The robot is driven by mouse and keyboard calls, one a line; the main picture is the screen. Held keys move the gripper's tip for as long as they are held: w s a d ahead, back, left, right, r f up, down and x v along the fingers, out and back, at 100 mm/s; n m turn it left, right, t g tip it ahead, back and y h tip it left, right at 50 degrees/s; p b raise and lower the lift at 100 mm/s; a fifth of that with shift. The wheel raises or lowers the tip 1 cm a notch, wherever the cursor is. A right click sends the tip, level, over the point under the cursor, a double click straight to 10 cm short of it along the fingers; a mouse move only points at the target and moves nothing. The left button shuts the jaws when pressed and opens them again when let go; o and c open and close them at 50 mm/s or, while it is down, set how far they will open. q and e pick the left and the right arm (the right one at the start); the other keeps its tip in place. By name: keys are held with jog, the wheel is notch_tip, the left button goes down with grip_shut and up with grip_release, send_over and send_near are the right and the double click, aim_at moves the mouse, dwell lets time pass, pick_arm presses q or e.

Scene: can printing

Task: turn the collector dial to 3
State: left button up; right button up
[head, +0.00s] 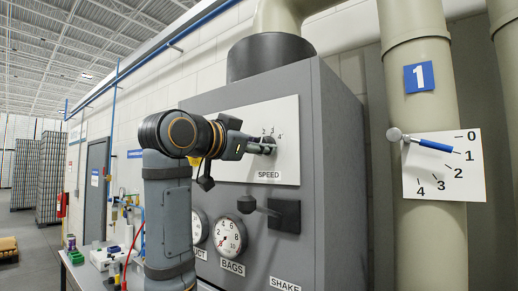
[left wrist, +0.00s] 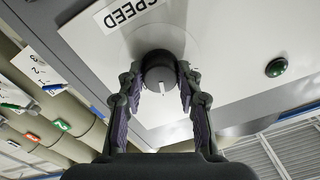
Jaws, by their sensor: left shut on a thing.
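The collector dial is a dark round knob (left wrist: 158,68) on a white panel (head: 287,113) marked SPEED, on the front of a grey cabinet. The digits 2, 3 and 4 show above it in the head view. My left gripper (head: 266,147) is shut on the knob, with one finger on each side; the wrist view shows this grip (left wrist: 160,84). A white pointer mark on the knob points away from the SPEED label, roughly toward the digits. I cannot tell which digit it meets, as my gripper hides part of the scale. My right gripper is not in view.
Below the panel are a black lever (head: 268,208) and a round BAGS gauge (head: 230,236). A beige pipe (head: 430,245) with a blue handle (head: 434,145) and a numbered card stands to the right. A green button (left wrist: 275,68) is on the cabinet.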

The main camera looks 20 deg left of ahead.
pick_arm(q)
jog(key=shift+m, duration=0.5)
jog(key=o, duration=1.1)
jog(key=shift+s, duration=0.15)
jog(key=shift+o, duration=0.2)
jog(key=v, duration=1.2)
jog(key=shift+d, duration=0.1)
